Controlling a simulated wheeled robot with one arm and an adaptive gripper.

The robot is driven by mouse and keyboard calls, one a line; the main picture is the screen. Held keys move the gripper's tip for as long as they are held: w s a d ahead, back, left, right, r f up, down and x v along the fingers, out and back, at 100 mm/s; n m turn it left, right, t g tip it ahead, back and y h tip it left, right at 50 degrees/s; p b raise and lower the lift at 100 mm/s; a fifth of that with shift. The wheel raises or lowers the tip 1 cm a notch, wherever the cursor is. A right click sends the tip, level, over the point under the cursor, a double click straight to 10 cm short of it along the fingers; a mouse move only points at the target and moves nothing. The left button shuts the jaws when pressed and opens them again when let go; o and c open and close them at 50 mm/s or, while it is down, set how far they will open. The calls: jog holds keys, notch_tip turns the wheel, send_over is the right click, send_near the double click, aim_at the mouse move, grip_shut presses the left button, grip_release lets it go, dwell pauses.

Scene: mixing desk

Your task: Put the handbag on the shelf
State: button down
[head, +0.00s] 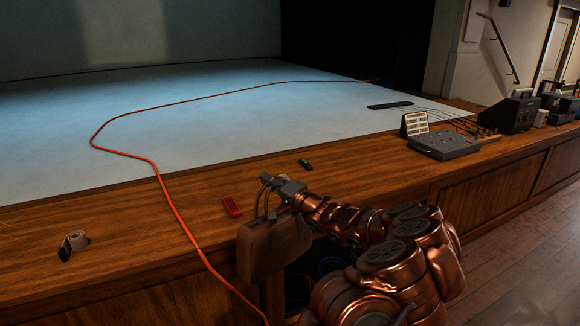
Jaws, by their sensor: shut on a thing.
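The brown handbag (268,250) hangs roughly upright from my gripper (266,192), in front of the wooden stage edge. My gripper is shut on the handbag's thin upright handle. The bag's right side is partly covered by my arm. A dark opening (297,283) in the stage front lies just right of and below the bag. It may be the shelf, but my arm and the bag hide much of it.
A red item (232,207) and a small dark green device (305,164) lie on the wooden stage edge. An orange cable (165,190) runs over the edge. A mixer (444,144) stands at right. Blue round things (328,265) show in the opening.

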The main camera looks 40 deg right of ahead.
jog(key=a+f+n+y, duration=0.1)
jog(key=a+f+y, duration=0.2)
jog(key=a, duration=0.9)
jog(key=w+a+f+n+g+y, duration=0.1)
jog(key=a+f, duration=0.4)
jog(key=a, duration=0.8)
jog(key=w+a+f+n+g+y, duration=0.1)
jog(key=a+f+n+y, duration=0.2)
jog(key=a, duration=0.9)
jog(key=shift+w+a+f+y, duration=0.15)
jog(key=shift+w+f+y, duration=0.1)
jog(key=shift+f+y, duration=0.55)
